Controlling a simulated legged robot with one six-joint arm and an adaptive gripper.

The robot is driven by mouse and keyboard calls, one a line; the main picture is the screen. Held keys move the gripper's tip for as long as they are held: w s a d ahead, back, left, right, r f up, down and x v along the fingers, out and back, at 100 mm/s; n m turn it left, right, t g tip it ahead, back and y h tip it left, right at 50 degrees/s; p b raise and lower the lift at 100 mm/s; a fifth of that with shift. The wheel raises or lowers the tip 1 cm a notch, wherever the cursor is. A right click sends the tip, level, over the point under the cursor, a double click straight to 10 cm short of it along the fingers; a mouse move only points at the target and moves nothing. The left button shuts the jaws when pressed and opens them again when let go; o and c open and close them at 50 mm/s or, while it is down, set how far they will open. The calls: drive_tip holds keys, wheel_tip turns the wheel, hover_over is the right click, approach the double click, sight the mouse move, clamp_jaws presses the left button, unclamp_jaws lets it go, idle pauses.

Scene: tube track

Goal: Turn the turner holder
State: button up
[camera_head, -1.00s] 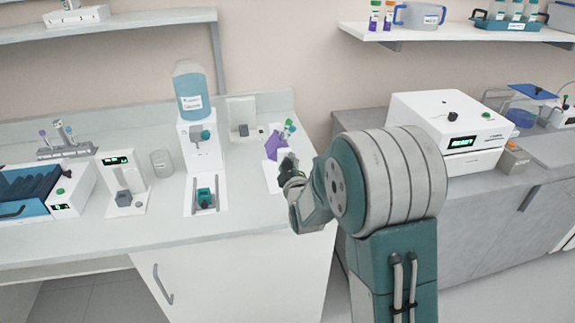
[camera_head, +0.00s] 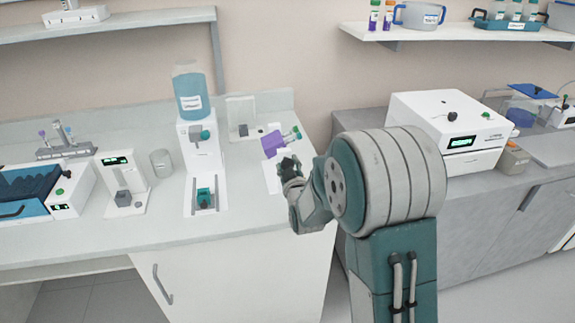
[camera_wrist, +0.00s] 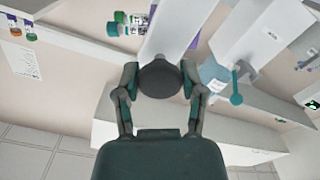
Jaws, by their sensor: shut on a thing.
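The turner holder (camera_head: 272,142) is a purple piece on a white stand at the right end of the left bench. Capped tubes (camera_head: 293,134) stick out of it to the right. My gripper (camera_head: 287,166) is in front of it, partly hidden by my arm. In the wrist view my gripper (camera_wrist: 160,92) is shut on a dark round knob (camera_wrist: 160,77) in front of the stand's white part (camera_wrist: 180,25). A sliver of purple (camera_wrist: 195,40) shows to the right, and a green-capped tube (camera_wrist: 118,24) to the left.
A water dispenser with a blue bottle (camera_head: 191,92) stands left of the turner. A small white device (camera_head: 241,117) is behind it. A white box machine (camera_head: 449,130) is on the right bench.

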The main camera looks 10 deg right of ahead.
drive_tip(key=shift+f+m, duration=0.15)
drive_tip(key=shift+m, duration=0.95)
drive_tip(key=shift+f+m, duration=0.1)
drive_tip(key=shift+m, duration=3.1)
drive_tip(key=shift+r+m, duration=0.1)
drive_tip(key=shift+m, duration=4.4)
drive_tip(key=o, duration=1.2)
drive_tip(key=shift+d, duration=0.15)
drive_tip(key=shift+c, duration=0.2)
drive_tip(key=shift+r, duration=0.1)
